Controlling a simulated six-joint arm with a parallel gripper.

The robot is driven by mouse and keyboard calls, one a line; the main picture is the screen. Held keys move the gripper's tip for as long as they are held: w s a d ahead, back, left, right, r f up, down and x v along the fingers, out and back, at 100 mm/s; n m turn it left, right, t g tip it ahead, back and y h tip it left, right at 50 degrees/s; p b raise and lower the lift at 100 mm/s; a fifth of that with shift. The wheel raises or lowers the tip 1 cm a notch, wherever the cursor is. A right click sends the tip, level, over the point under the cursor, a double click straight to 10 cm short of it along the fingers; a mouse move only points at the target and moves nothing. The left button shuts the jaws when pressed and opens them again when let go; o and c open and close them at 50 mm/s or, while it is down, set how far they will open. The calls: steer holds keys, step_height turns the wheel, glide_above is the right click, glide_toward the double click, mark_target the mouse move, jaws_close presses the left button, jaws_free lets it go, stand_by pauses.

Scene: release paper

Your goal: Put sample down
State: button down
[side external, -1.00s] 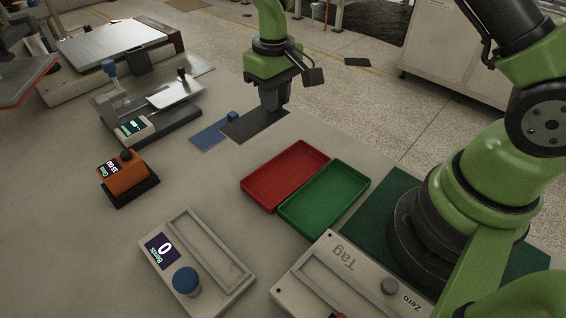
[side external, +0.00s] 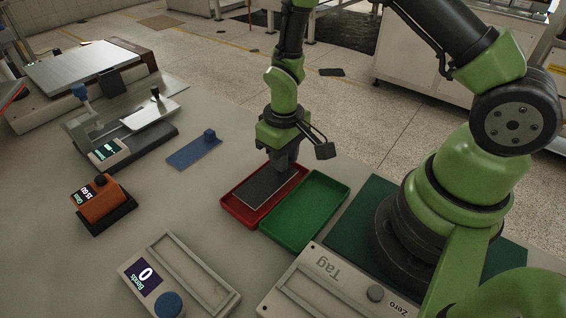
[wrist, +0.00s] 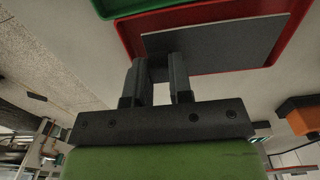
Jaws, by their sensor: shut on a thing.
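The sample, a dark grey rectangular sheet (side external: 265,188), lies level within the outline of the red tray (side external: 238,209). My gripper (side external: 284,166) is shut on the sheet's far end, above the tray's far side. In the wrist view my two fingers (wrist: 160,70) meet the near edge of the grey sheet (wrist: 220,45), with the red tray (wrist: 293,38) around it. I cannot tell whether the sheet touches the tray floor or hovers just above it.
A green tray (side external: 300,212) stands right beside the red one. A blue pad with a knob (side external: 193,152), an orange gauge (side external: 101,202), a bench counter device (side external: 195,275) and a Tag panel (side external: 330,285) stand around.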

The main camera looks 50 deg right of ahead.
steer(key=shift+f, duration=0.95)
steer(key=shift+f, duration=0.1)
steer(key=c, duration=1.3)
jaws_free()
steer(key=s+r+m+t, duration=0.1)
steer(key=s+r+t, duration=0.1)
steer(key=r, duration=1)
steer(key=s+r+m+t, duration=0.1)
steer(key=s+r, duration=0.2)
steer(key=r, duration=1)
steer(key=s+a+r+m+t+y, duration=0.1)
steer(key=s+r+t, duration=0.3)
steer(key=s, duration=0.5)
steer(key=shift+a+r+m+y, duration=0.2)
steer(key=shift+r+m+y, duration=0.1)
steer(key=shift+r+y, duration=0.3)
